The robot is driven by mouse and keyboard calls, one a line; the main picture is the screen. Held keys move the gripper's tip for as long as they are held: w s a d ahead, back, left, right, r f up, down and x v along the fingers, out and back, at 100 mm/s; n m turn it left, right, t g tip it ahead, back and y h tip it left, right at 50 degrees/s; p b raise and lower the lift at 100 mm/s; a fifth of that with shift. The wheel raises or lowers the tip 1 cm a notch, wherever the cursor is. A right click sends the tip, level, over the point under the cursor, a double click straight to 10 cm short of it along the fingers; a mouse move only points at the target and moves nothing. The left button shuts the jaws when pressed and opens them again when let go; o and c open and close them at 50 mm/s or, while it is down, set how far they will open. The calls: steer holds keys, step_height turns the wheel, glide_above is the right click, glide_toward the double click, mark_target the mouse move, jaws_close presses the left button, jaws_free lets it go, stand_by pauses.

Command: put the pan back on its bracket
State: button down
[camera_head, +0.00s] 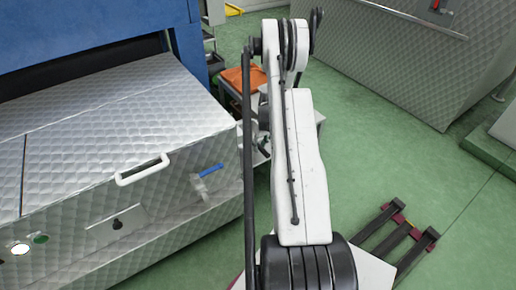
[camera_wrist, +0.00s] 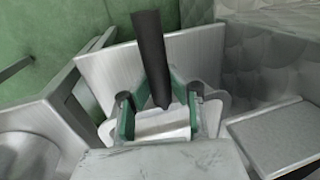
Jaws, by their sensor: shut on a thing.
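My gripper (camera_wrist: 160,110) shows in the wrist view, with dark and green fingers on both sides of a pale metal piece. This piece seems to be part of the pan (camera_wrist: 163,128); its rounded edges show beside the fingers. Most of the pan's shape is hidden by my gripper. A dark tapered rod (camera_wrist: 151,55) comes down from the top with its tip between the fingers; I cannot tell what it belongs to. In the head view, my arm hides the pan and most of my gripper. I cannot make out the bracket in either view.
An upright brushed metal plate (camera_wrist: 205,50) stands behind my gripper, with a grey slab (camera_wrist: 275,135) to the right and a round metal thing (camera_wrist: 28,155) to the left. The quilted-metal machine (camera_head: 115,115) stands left of my arm, beside an orange crate (camera_head: 240,78). Green floor (camera_head: 375,150) is open at right.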

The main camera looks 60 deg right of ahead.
steer(key=c, duration=1.7)
jaws_free()
steer(key=shift+f, duration=0.1)
